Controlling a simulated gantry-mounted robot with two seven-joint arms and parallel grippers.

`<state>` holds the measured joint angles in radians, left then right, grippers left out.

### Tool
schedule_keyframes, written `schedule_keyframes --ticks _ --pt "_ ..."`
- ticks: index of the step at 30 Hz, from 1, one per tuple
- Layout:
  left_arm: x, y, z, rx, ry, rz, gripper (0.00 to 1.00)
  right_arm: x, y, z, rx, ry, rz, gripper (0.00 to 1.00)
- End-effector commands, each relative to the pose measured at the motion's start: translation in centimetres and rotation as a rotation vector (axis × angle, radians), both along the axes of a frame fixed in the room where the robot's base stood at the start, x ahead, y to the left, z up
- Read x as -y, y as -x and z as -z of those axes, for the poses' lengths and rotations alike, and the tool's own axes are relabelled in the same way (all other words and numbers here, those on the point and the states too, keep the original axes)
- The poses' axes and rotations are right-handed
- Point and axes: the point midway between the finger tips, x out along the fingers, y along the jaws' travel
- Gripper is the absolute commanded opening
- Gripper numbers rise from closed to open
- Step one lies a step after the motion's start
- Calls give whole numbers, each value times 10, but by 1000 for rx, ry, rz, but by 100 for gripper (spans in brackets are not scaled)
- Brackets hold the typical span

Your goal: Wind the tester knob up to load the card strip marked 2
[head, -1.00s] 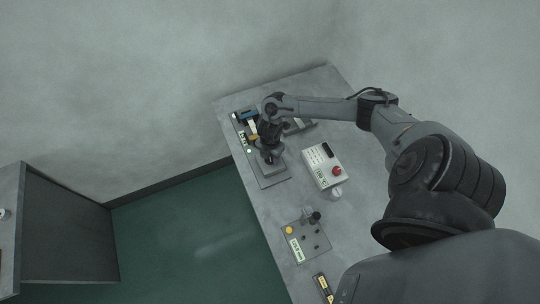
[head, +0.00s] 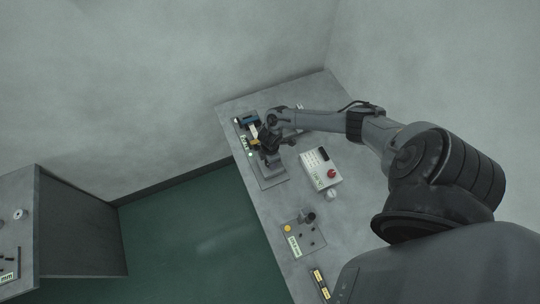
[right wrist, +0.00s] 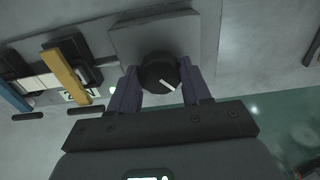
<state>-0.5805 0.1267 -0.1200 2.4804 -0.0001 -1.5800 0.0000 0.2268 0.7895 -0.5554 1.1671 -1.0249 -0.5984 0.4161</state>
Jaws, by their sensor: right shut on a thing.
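The tester knob (right wrist: 160,72) is round and black with a white pointer line, and shows in the right wrist view in front of a grey plate (right wrist: 125,40). My right gripper (right wrist: 163,80) has one finger on each side of the knob and is shut on it. In the head view my right gripper (head: 268,148) is over the grey tester base (head: 273,182) and hides the knob. A pale strip (right wrist: 42,82) lies near a yellow bar (right wrist: 66,76) and a blue bar (right wrist: 12,97). I cannot read a 2 on it. My left gripper is not in view.
A white box with a red button (head: 332,173) stands on the grey table (head: 264,218). A small panel with a yellow button (head: 287,228) lies nearer. A second bench (head: 15,205) stands at the left beyond the green floor.

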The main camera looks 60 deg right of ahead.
Motion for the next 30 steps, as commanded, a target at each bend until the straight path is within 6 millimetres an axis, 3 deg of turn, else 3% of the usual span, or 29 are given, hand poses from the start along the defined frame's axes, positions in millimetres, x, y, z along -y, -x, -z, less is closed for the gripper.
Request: schedule_keyframes --ticks 3,12,30 --pt "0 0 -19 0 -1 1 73 -2 0 -6 -1 -3 105 17" --pt "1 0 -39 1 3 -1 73 -2 -1 -4 0 -4 313 17" --pt "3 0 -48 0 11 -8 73 -1 -1 -1 2 -2 429 17"
